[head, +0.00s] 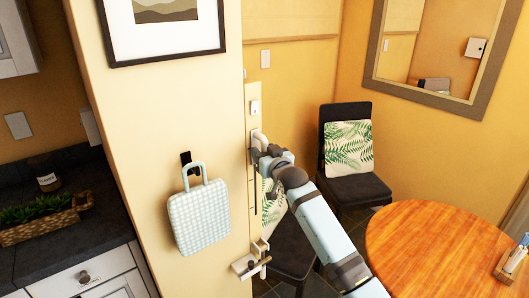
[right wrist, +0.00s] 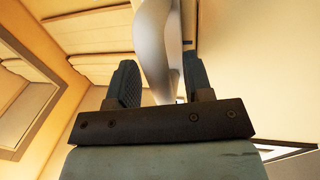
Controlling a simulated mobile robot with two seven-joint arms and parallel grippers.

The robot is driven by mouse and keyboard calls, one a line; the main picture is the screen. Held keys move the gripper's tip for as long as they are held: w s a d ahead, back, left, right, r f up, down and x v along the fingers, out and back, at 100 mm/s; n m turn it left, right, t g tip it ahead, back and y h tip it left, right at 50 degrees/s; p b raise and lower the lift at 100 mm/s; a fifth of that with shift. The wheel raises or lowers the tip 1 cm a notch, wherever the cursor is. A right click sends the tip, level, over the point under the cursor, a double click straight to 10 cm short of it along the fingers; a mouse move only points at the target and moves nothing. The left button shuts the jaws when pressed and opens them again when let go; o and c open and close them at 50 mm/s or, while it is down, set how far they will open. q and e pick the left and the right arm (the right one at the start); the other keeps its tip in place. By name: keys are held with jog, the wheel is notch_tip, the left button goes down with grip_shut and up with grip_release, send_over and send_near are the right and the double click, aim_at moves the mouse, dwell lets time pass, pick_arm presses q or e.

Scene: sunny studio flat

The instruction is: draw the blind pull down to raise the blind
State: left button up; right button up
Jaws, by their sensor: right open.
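My right gripper (head: 258,156) is at the edge of the wall pillar, its arm reaching up from the lower right. In the right wrist view, its two dark fingers (right wrist: 157,78) stand apart. A smooth white curved piece, which looks like the blind pull (right wrist: 156,45), runs between them, closer to the right finger; I cannot tell whether it touches either. In the head view a small white part of it (head: 258,136) shows just above the gripper, and the rest is hidden. The blind itself is not clearly identifiable. My left gripper is not in view.
A checked bag (head: 199,218) hangs on the pillar left of the gripper. A white and brass fitting (head: 247,265) sticks out lower on the pillar edge. A dark chair (head: 354,188) with a leaf-print cushion and a round wooden table (head: 430,245) stand to the right.

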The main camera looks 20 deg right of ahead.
grip_shut()
notch_tip(320, 180, down, 18)
jog(key=b, duration=0.7)
jog(key=shift+r, duration=0.25)
notch_tip(320, 180, down, 6)
jog(key=shift+f+b, duration=0.1)
jog(key=shift+b, duration=1.15)
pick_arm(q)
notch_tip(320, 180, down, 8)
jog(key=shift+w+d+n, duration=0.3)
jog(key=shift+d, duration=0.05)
pick_arm(e)
jog(key=shift+s+f, duration=0.1)
jog(key=shift+f, duration=0.4)
grip_release()
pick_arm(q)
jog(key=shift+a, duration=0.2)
pick_arm(e)
jog(key=shift+r, duration=0.1)
